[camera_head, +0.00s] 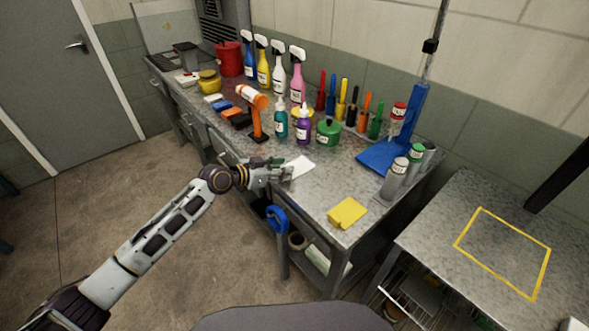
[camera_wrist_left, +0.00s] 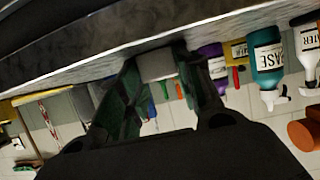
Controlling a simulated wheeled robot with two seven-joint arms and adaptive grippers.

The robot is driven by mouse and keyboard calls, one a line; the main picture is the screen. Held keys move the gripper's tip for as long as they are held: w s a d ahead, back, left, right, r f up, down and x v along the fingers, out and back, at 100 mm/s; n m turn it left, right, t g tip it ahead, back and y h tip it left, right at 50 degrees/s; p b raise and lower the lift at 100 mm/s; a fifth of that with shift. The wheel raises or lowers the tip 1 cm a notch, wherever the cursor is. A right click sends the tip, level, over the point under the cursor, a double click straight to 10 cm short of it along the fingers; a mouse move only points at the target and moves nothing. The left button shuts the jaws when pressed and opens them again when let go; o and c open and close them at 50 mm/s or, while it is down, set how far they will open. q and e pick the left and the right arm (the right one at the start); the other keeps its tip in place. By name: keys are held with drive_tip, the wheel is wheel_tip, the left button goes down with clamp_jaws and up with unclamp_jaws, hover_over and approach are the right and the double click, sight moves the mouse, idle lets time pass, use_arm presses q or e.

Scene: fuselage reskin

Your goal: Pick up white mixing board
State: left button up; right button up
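The white mixing board (camera_head: 300,166) is a thin flat sheet at the front edge of the grey workbench, just beyond the fingertips of my left gripper (camera_head: 284,174). In the left wrist view, a pale grey-white piece (camera_wrist_left: 157,65), apparently the board's near end, fills the space between the fingertips of my left gripper (camera_wrist_left: 158,68). The fingers stand apart on either side of it. I cannot tell whether they press on it. The board's near end is partly hidden by the gripper in the head view. My right gripper is not in view.
On the workbench, a teal bottle (camera_head: 281,122), purple bottle (camera_head: 303,126), green pot (camera_head: 328,131) and orange-topped tool (camera_head: 256,118) stand behind the board. A yellow cloth (camera_head: 347,212) lies to the right. A blue-handled item (camera_head: 277,221) hangs below the front edge.

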use_arm(q)
drive_tip(key=shift+c, duration=1.3)
drive_tip(key=shift+r, duration=0.15)
wheel_tip(320, 180, up, 10)
